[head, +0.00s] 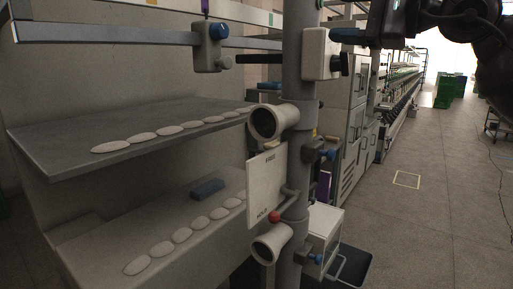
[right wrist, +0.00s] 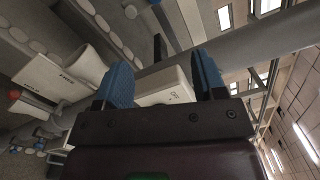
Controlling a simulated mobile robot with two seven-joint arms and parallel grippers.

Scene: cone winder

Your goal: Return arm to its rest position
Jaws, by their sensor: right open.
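My right arm enters the head view at the top right. My right gripper (head: 362,30) shows blue fingers close to a white box (head: 319,55) on the grey upright post (head: 298,95). In the right wrist view the gripper (right wrist: 163,82) is open, with its two blue fingers wide apart. The white box (right wrist: 164,88) with small lettering shows behind the gap between the fingers; I cannot tell whether a finger touches it. Nothing is seen held. My left gripper is not in view.
The post carries a lettered panel (head: 265,183), a red knob (head: 274,217) and two round tubes. The aisle floor (head: 425,215) at right is clear, with green crates (head: 449,90) far off.

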